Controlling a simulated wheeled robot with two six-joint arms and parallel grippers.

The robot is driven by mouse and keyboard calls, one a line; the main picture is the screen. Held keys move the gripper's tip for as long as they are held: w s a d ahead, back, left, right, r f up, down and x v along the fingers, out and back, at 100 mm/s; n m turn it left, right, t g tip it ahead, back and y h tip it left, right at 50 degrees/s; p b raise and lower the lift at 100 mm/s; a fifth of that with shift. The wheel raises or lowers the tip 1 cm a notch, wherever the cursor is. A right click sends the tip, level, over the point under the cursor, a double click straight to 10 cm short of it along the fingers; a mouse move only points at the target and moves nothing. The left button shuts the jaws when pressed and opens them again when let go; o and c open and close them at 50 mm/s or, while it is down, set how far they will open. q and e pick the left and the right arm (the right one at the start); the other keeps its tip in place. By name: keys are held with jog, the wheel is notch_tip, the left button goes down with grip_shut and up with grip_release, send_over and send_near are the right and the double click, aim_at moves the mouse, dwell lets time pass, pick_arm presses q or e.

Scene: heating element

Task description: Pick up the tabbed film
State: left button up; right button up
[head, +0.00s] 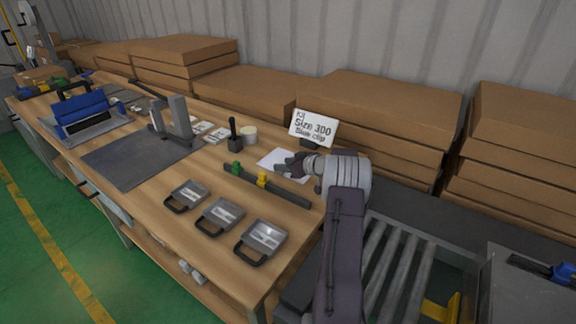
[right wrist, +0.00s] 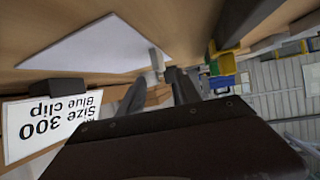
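The tabbed film is a flat white sheet (head: 272,160) on the wooden table near its right end. My right gripper (head: 288,164) is low over it and hides part of it in the head view. In the right wrist view the sheet (right wrist: 95,45) shows at the upper left, with a small pale tab (right wrist: 156,60) at its corner. The two dark fingers of the right gripper (right wrist: 157,90) stand apart, with the tab just beyond the gap between their tips. I cannot tell whether they touch it. My left gripper is not in view.
A sign reading "Size 300 Blue clip" (head: 312,127) stands beside the sheet. A dark rail (head: 285,194) with green and yellow clips lies in front. Several handled metal trays (head: 262,240) sit nearer the edge. Stacked cardboard boxes (head: 385,110) line the back.

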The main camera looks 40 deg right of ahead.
jog(key=p+x, duration=0.1)
jog(key=x, duration=0.4)
jog(key=shift+a+f, duration=0.1)
jog(key=shift+f, duration=0.15)
jog(key=shift+c, duration=0.3)
grip_shut()
jog(key=shift+r, duration=0.1)
notch_tip(320, 180, up, 4)
jog(key=shift+r, duration=0.25)
jog(key=s+d+r, duration=0.6)
jog(key=s+d, duration=0.1)
jog(key=s, duration=0.1)
jog(key=shift+s+d+r, duration=0.2)
jog(key=shift+s+d, duration=0.15)
jog(key=shift+d, duration=0.05)
